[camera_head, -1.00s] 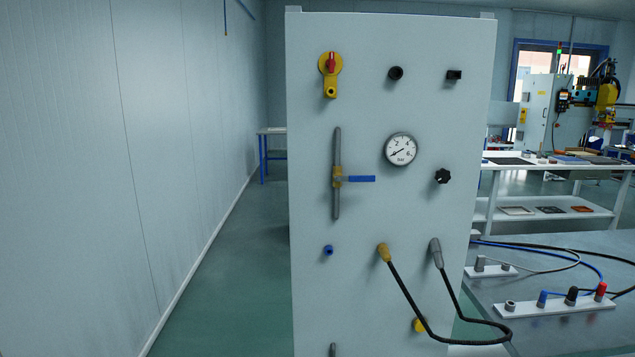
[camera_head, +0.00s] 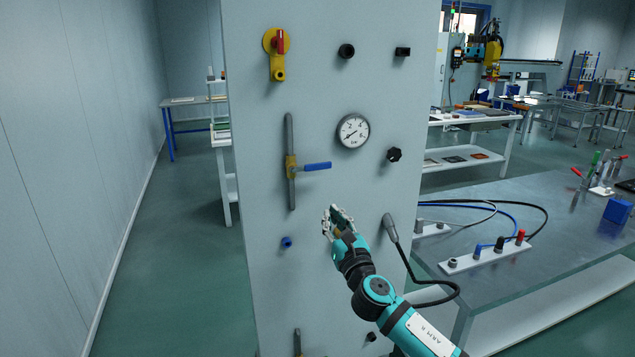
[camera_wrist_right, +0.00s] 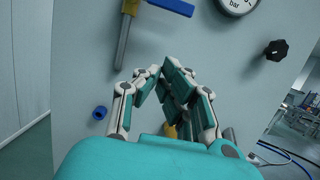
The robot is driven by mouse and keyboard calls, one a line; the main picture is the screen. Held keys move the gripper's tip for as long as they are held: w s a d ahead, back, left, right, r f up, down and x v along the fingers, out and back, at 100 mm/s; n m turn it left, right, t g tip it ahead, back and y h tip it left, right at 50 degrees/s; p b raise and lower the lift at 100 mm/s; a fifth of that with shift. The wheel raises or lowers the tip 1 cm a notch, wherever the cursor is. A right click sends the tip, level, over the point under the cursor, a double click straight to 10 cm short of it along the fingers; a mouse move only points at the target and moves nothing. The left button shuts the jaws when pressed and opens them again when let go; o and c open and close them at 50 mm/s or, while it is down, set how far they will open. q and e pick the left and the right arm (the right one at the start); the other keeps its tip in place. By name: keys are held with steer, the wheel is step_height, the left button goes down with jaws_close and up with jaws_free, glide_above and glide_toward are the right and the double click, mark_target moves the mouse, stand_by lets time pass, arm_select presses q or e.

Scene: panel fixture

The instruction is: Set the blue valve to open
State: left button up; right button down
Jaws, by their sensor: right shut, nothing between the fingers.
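The blue valve has a blue lever (camera_head: 317,166) on a brass body (camera_head: 291,168), set on a vertical grey pipe (camera_head: 290,135) on the panel. The lever points right, roughly level and across the pipe. My right gripper (camera_head: 339,209) is shut and empty, below and a little right of the lever, apart from it. In the right wrist view the fingertips (camera_wrist_right: 161,68) meet in front of the panel, with the blue lever (camera_wrist_right: 172,6) at the top edge, partly cut off. My left gripper is not in view.
The panel (camera_head: 345,100) carries a pressure gauge (camera_head: 353,131), a black knob (camera_head: 394,154), a red and yellow switch (camera_head: 277,45) and a blue socket (camera_head: 287,242). A grey plug (camera_head: 389,228) with a black cable is right of my gripper. A grey table (camera_head: 560,235) stands right.

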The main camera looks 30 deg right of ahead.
mark_target(311, 168)
steer(key=w+r+p, duration=0.1)
steer(key=w, duration=0.1)
steer(key=w+d+r+p, duration=0.1)
steer(key=w+r, duration=0.1)
steer(key=w+r+p, duration=0.1)
steer(key=w, duration=0.1)
steer(key=shift+w+d+r, duration=0.15)
steer(key=shift+w+r, duration=0.2)
arm_select(q)
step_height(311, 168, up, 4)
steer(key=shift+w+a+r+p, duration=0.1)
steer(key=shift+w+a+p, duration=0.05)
steer(key=shift+p, duration=0.25)
arm_select(e)
steer(key=shift+r, duration=0.35)
steer(key=shift+s+d+r, duration=0.1)
steer(key=shift+d, duration=0.05)
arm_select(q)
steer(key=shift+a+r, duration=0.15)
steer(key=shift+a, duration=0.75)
arm_select(e)
steer(key=shift+d+r+n+y, duration=0.1)
steer(key=shift+r+n+y, duration=0.2)
steer(key=shift+n, duration=0.4)
